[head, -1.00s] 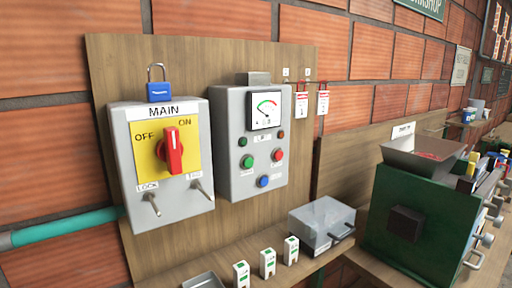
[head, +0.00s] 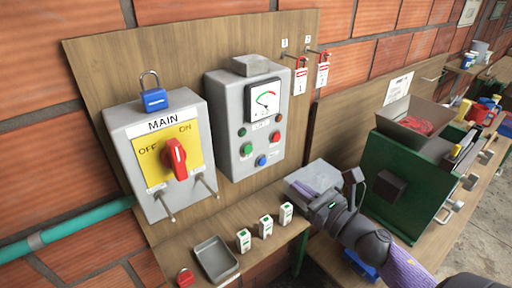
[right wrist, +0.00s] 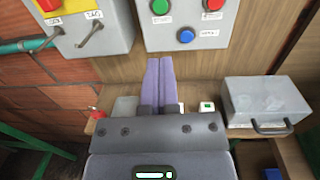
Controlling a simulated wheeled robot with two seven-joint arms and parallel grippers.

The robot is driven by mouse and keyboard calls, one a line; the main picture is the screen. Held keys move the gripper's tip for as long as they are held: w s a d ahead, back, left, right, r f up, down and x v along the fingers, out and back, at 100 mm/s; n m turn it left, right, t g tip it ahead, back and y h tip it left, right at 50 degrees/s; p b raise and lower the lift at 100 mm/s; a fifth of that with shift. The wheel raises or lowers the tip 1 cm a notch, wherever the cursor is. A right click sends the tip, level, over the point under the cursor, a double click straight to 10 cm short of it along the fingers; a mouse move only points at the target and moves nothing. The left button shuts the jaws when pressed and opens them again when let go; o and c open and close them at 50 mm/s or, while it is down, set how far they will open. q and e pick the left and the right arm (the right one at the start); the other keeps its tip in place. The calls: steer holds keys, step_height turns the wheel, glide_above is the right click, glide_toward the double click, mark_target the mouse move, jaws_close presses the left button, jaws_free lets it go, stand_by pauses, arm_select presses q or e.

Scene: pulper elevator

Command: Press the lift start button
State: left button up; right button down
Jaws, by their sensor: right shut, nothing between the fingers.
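The grey control box (head: 222,115) is fixed to the wooden wall board, with a dial gauge on top. It carries a green button (head: 246,149), a red button (head: 276,136) and a blue button (head: 261,160). The labels are too small to read here. In the right wrist view the green (right wrist: 160,6), red (right wrist: 213,4) and blue (right wrist: 186,35) buttons show at the top. My right gripper (head: 298,187) is shut and empty, with purple fingers (right wrist: 159,62) pointing toward the board, below the blue button and apart from it. My left gripper is out of view.
A MAIN switch box (head: 130,120) with a red handle and blue padlock (head: 154,98) is at left. A green machine (head: 400,185) stands at right.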

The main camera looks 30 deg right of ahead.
mark_target(249, 151)
steer(key=w, duration=0.4)
steer(key=w+a+p, duration=0.1)
steer(key=w, duration=0.4)
steer(key=w+a+p, duration=0.1)
steer(key=w, duration=0.3)
steer(key=shift+w+r, duration=0.15)
steer(key=shift+w, duration=0.25)
